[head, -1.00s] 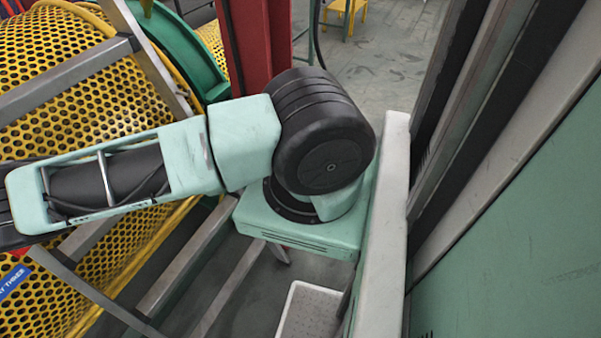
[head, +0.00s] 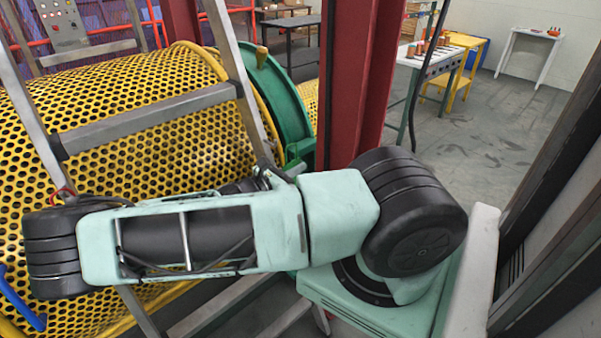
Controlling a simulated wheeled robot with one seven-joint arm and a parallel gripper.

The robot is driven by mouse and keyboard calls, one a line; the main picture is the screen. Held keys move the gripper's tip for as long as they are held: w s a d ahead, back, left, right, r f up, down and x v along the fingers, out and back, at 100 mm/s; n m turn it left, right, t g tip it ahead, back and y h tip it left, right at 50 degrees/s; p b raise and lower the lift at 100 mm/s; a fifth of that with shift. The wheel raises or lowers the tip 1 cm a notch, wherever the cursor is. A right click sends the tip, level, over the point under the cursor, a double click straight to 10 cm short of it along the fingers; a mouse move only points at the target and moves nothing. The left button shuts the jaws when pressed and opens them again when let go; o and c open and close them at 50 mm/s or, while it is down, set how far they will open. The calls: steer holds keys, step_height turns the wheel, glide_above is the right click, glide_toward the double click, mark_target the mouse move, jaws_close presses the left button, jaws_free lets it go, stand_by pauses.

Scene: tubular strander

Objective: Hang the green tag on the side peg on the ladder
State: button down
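The ladder (head: 150,120) leans in front of the yellow perforated drum at the left, with grey rails and flat rungs. My arm crosses the lower part of the head view and covers the ladder's lower part. A small red loop (head: 62,192) shows at the ladder's left rail, just above my arm; I cannot tell what it is. I cannot make out the green tag or the side peg. My gripper does not show clearly; some dark parts behind my arm near the right rail are too hidden to identify.
The yellow perforated drum (head: 190,135) with a green end ring (head: 275,95) fills the left. A red post (head: 357,80) stands close behind my arm. A blue bar (head: 20,300) is at lower left. A white bench (head: 425,65) and yellow table (head: 462,70) stand farther back, beside open floor.

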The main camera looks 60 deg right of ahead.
steer(key=shift+w+d+f+b, duration=0.1)
steer(key=shift+w+d+b, duration=0.2)
steer(key=shift+w, duration=0.45)
steer(key=shift+w+d+f+b, duration=0.1)
steer(key=shift+w+b, duration=0.3)
steer(key=shift+w, duration=0.35)
steer(key=shift+a+r+p, duration=0.15)
steer(key=shift+a+p, duration=0.05)
steer(key=shift+p, duration=0.35)
steer(key=shift+w, duration=0.15)
stand_by(0.8)
steer(key=shift+w+d+f+b, duration=0.1)
steer(key=shift+w+d+b, duration=0.1)
steer(key=shift+w, duration=0.55)
steer(key=shift+w+d+f+b, duration=0.1)
steer(key=shift+w+d+b, duration=0.1)
steer(key=shift+w, duration=0.55)
steer(key=shift+w+d+f+b, duration=0.1)
steer(key=shift+w+d+b, duration=0.1)
steer(key=shift+w, duration=0.55)
steer(key=shift+a, duration=0.1)
steer(key=shift+s, duration=0.1)
steer(key=shift+f, duration=0.25)
